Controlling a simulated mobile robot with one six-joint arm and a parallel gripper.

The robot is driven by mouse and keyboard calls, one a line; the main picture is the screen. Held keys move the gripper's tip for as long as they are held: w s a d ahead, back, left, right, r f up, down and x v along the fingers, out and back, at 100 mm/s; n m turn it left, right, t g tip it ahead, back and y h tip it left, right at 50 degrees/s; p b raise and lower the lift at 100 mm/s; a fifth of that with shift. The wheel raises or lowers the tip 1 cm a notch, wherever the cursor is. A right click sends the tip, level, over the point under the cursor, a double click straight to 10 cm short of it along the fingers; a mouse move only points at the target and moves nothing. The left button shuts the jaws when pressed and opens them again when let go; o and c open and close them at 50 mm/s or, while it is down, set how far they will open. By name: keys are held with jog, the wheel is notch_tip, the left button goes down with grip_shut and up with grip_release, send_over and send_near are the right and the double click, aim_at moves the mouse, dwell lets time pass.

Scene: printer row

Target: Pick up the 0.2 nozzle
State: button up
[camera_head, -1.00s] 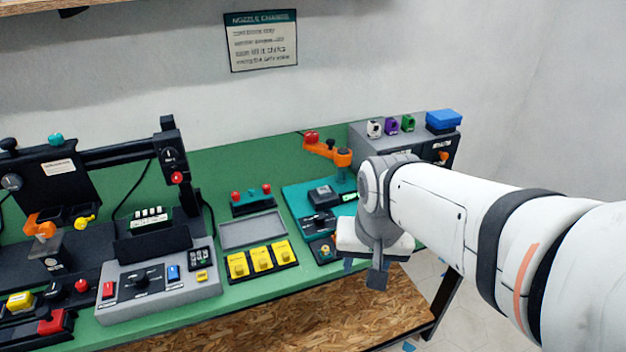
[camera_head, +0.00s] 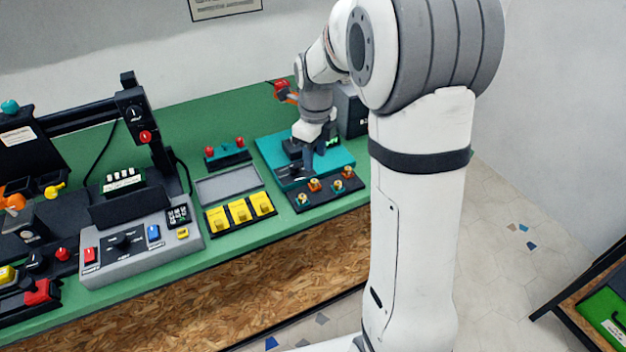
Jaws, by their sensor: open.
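Several small brass-and-orange nozzles (camera_head: 314,185) sit in a dark nozzle tray (camera_head: 325,201) near the front edge of the green bench. Their labels are too small to read, so I cannot tell which is the 0.2 nozzle. My gripper (camera_head: 308,160) points down over the teal mat (camera_head: 268,150), just behind the nozzle tray. It is open, and I see nothing held in it. The gripper partly hides the dark items on the mat.
Left of the nozzle tray are yellow blocks (camera_head: 239,211) in a black holder and an empty grey tray (camera_head: 228,186). A black-framed printer (camera_head: 135,110) and a grey control box (camera_head: 140,250) stand further left.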

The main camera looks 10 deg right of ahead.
aim_at(316, 181)
jog(key=f, duration=0.8)
jog(key=shift+s+d, duration=0.1)
jog(key=shift+s, duration=0.1)
grip_shut()
